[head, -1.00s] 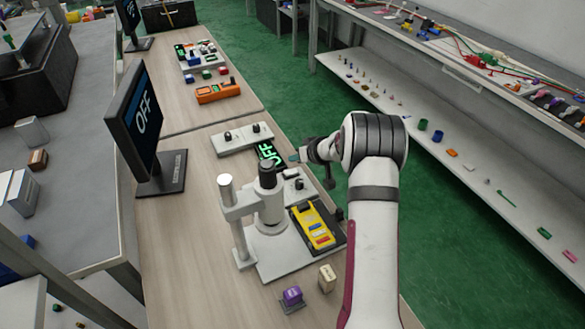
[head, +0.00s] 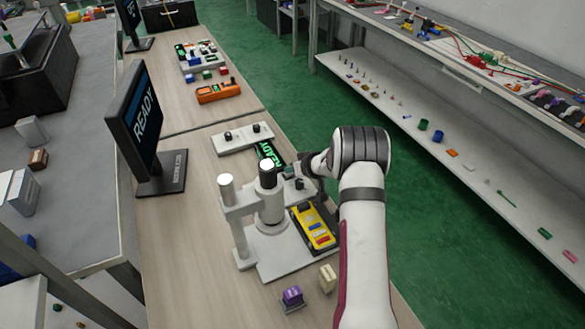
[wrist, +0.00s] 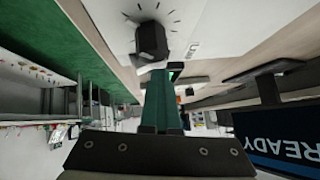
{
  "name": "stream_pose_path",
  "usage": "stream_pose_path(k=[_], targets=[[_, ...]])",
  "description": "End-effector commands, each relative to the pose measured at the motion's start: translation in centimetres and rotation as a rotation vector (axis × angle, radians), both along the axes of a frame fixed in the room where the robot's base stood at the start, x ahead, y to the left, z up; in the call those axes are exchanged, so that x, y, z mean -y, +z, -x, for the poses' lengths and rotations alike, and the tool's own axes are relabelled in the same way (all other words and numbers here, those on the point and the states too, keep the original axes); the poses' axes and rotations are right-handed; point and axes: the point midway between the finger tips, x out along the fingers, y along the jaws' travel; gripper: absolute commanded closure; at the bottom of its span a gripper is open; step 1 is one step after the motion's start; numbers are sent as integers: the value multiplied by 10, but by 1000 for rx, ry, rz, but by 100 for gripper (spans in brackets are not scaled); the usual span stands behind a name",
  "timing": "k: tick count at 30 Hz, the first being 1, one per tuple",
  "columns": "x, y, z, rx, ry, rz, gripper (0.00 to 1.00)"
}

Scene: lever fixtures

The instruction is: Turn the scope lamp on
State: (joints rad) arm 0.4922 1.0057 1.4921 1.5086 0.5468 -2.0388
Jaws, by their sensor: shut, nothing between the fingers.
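The scope (head: 268,205) stands on a pale grey base plate beside a silver post. Its top cap shows bright white.
A monitor (head: 140,115) reading READY stands left on the bench. A purple block (head: 292,296) and a beige block (head: 328,278) lie in front. A grey two-knob panel (head: 242,138) is behind.

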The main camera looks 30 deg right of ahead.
Motion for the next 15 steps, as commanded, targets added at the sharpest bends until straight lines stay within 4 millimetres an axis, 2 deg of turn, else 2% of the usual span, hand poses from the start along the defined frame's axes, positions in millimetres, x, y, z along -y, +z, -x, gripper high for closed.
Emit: stream_pose_path(k=[1,15], targets=[[-2,-4,1,-8,3,-1,100],[15,-4,3,-11,1,0,100]])
